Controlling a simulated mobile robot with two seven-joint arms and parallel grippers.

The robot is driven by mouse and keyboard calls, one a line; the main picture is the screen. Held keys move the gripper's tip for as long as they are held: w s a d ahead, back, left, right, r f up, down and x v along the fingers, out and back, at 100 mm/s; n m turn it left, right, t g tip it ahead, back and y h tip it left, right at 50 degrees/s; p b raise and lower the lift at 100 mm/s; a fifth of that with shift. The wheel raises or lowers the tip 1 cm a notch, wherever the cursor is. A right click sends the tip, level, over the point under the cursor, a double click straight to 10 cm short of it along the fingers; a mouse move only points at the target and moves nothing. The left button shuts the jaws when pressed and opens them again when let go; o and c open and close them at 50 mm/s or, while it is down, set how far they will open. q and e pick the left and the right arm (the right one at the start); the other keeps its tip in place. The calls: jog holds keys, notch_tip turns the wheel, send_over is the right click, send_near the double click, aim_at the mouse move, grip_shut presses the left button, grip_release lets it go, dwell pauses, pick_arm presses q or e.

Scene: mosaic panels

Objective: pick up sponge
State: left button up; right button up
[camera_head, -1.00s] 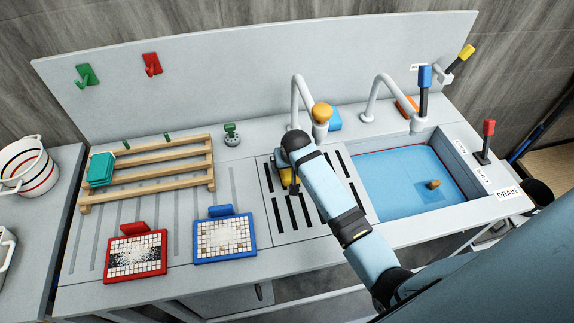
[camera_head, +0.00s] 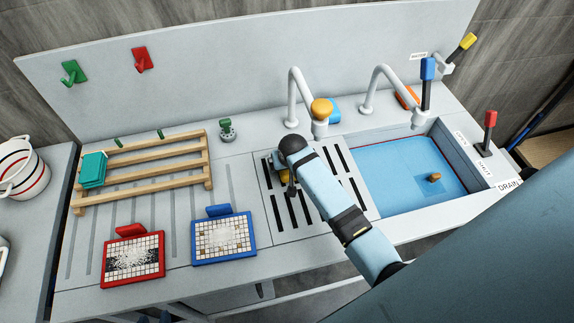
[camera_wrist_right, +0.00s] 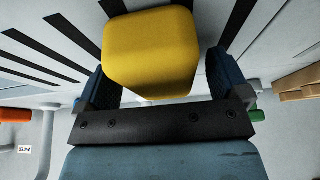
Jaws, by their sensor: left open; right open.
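A yellow sponge (camera_wrist_right: 150,45) lies on the slotted drain grate, between the dark fingers of my right gripper (camera_wrist_right: 157,62) in the right wrist view. The fingers are open, with a narrow gap on each side of the sponge. In the head view the sponge (camera_head: 282,173) shows only in part beside my right arm, whose end hides most of it. My left gripper (camera_head: 165,317) barely shows as dark and blue parts at the bottom edge of the head view, far from the sponge.
Right of the grate (camera_head: 272,212) is a blue-floored sink (camera_head: 395,165) with a small tan plug. Two white taps (camera_head: 293,95) rise behind. A red mosaic panel (camera_head: 133,260), a blue one (camera_head: 223,238) and a wooden rack (camera_head: 158,187) with a teal block stand at left.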

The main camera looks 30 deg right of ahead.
jog(key=shift+s, duration=0.15)
jog(key=c, duration=0.7)
jog(key=shift+c, duration=1.4)
